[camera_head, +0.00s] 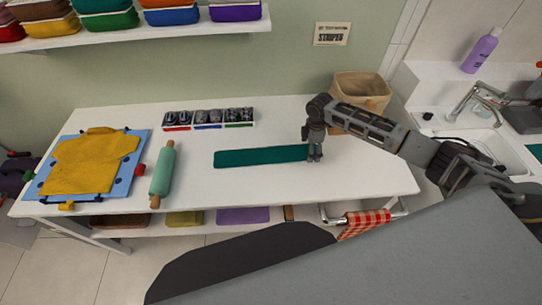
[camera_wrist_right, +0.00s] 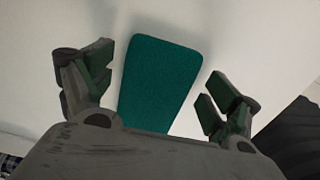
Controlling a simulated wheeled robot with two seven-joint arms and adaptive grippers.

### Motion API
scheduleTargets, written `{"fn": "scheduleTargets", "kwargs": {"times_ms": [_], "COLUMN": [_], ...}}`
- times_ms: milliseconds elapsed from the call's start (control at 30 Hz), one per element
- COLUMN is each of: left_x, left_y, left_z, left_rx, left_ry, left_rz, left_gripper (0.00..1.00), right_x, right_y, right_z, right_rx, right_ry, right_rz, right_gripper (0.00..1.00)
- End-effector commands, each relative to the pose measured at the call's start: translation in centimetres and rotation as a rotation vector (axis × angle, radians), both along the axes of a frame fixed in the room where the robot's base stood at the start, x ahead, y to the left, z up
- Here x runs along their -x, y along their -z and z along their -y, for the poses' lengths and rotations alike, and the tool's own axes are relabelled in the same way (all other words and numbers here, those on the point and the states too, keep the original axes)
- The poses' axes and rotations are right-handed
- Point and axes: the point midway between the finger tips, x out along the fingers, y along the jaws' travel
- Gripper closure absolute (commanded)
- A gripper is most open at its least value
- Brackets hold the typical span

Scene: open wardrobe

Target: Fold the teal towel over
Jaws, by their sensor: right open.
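The teal towel (camera_head: 258,157) lies as a long, narrow flat strip on the white table. My right gripper (camera_head: 314,158) points down at the towel's right end and hides part of it in the head view. In the right wrist view the towel (camera_wrist_right: 158,80) runs between the two spread fingers of my right gripper (camera_wrist_right: 155,92), with white table on both sides. The right gripper is open and holds nothing. I cannot tell how far the fingertips are above the table. My left gripper is not in view.
A rolling pin (camera_head: 162,172) and a yellow shirt (camera_head: 90,162) on a blue board (camera_head: 47,190) lie to the left. A sectioned tray (camera_head: 208,118) stands behind the towel. A tan basket (camera_head: 361,92) is at the back right. The table in front of the towel is clear.

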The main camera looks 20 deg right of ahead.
Motion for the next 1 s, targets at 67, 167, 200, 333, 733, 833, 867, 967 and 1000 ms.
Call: {"fn": "scheduleTargets", "kwargs": {"times_ms": [67,167,200,333,733,833,867,967,1000], "left_x": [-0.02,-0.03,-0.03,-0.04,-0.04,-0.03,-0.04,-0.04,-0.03], "left_y": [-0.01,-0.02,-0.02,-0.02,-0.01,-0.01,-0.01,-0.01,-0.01], "left_z": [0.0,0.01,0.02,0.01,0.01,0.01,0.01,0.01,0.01], "left_rx": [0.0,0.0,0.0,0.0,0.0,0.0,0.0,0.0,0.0], "left_ry": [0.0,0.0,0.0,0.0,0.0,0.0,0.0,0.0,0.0], "left_rz": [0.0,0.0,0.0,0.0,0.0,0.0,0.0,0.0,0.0], "left_gripper": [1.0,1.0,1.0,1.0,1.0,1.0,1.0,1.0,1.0], "right_x": [0.0,0.0,0.0,0.0,-0.02,-0.02,-0.02,-0.02,-0.02], "right_y": [-0.01,-0.02,-0.02,0.02,0.46,0.58,0.62,0.73,0.78], "right_z": [-0.01,0.0,0.0,0.0,0.01,0.02,0.02,0.01,0.01], "right_rx": [0.0,0.0,0.0,0.0,0.0,0.0,0.0,0.0,0.0], "right_ry": [0.0,0.0,0.0,0.0,0.001,0.001,0.001,0.001,0.001], "right_rz": [0.0,0.0,0.0,0.0,0.0,0.0,0.0,0.0,0.0], "right_gripper": [0.11,0.11,0.11,0.11,0.11,0.11,0.11,0.11,0.11]}}
